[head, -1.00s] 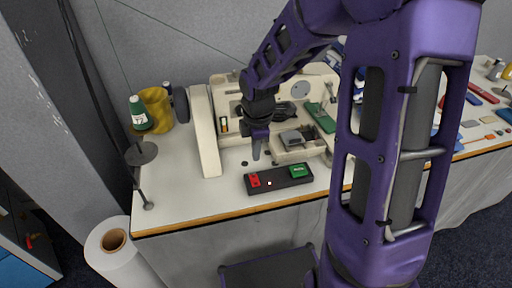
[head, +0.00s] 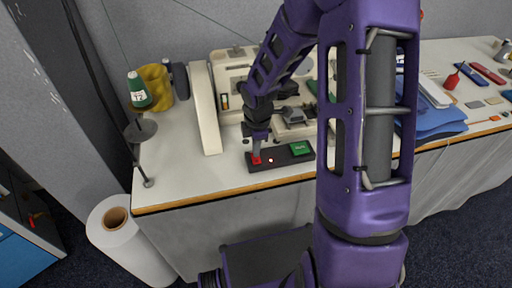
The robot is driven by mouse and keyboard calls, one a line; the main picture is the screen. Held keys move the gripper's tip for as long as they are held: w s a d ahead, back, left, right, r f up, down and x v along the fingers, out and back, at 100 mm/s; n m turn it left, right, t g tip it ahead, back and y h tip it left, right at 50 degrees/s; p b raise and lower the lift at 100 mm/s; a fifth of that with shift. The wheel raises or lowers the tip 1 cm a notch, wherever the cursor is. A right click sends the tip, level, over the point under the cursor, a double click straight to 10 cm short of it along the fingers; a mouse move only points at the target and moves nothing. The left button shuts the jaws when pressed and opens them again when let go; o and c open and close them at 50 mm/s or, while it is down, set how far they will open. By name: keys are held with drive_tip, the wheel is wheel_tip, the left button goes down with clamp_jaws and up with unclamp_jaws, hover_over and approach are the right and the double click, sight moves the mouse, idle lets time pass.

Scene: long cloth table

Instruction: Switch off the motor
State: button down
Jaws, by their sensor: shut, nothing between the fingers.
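The motor's switch box (head: 281,161) is a dark flat block near the front edge of the table. It has a red button (head: 255,162) at its left end, a green button (head: 301,149) at its right end and a small light dot between them. My gripper (head: 256,154) points down with its fingers shut and empty. Its tip is right at the red button and partly covers it. I cannot tell whether it is touching or pressing. The cream sewing machine (head: 206,110) stands just behind the box, partly hidden by my arm.
A green thread cone (head: 138,90) and a yellow spool (head: 157,86) stand at the back left. A thread stand (head: 140,130) is at the left edge. Folded blue cloth (head: 439,119) and tools lie on the right. A white roll (head: 128,240) stands on the floor.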

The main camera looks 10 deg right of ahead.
drive_tip(key=shift+w+f, duration=0.1)
drive_tip(key=shift+f, duration=0.15)
drive_tip(key=shift+s, duration=0.25)
